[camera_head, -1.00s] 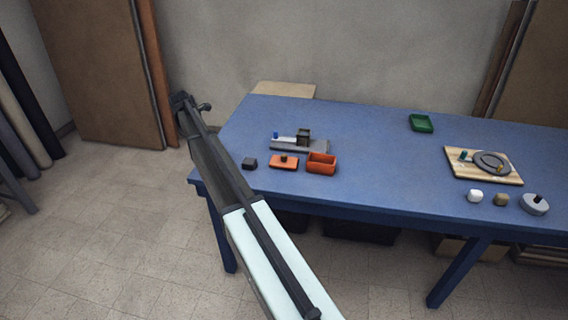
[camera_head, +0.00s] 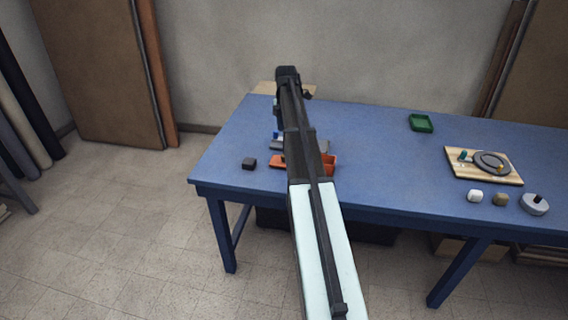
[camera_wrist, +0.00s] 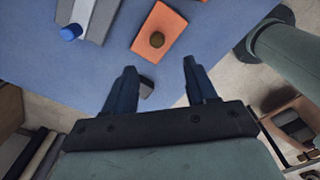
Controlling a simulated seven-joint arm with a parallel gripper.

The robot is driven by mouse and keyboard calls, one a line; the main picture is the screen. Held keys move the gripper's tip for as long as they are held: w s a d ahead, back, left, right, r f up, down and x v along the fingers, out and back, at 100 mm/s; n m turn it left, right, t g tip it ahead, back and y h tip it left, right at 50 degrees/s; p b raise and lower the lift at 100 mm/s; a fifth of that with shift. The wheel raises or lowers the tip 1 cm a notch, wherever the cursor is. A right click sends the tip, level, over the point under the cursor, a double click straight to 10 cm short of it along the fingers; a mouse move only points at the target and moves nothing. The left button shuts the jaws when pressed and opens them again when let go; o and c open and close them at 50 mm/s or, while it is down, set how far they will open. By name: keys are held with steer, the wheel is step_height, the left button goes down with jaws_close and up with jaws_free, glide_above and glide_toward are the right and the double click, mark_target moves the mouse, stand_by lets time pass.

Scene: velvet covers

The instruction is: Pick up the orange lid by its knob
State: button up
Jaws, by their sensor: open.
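The orange lid (camera_wrist: 168,22) lies flat on the blue table in the wrist view, with its round dark knob (camera_wrist: 157,40) facing up. In the head view only the left part of the lid (camera_head: 276,161) shows; my arm hides its knob. My gripper (camera_wrist: 160,65) is open and empty in the wrist view. Its two fingers point toward the lid, and the knob appears just beyond the fingertips, between their lines. The fingers look apart from the lid. In the head view my arm covers the fingertips.
A small dark block (camera_head: 249,163) lies to the left. A grey fixture with a blue knob (camera_head: 276,135) is behind. A green tray (camera_head: 421,123) and a wooden board (camera_head: 456,172) stand farther right.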

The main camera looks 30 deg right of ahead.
glide_toward(277, 161)
steer(key=s+d, duration=0.1)
steer(key=s+d+f, duration=0.1)
steer(key=shift+d+f, duration=0.2)
steer(key=shift+d, duration=0.15)
steer(key=shift+w+a+f, duration=0.1)
steer(key=shift+w+f, duration=0.05)
steer(key=shift+f, duration=1.2)
steer(key=shift+w+a+f, duration=0.1)
steer(key=shift+f, duration=1.2)
steer(key=shift+d, duration=0.1)
jaws_close()
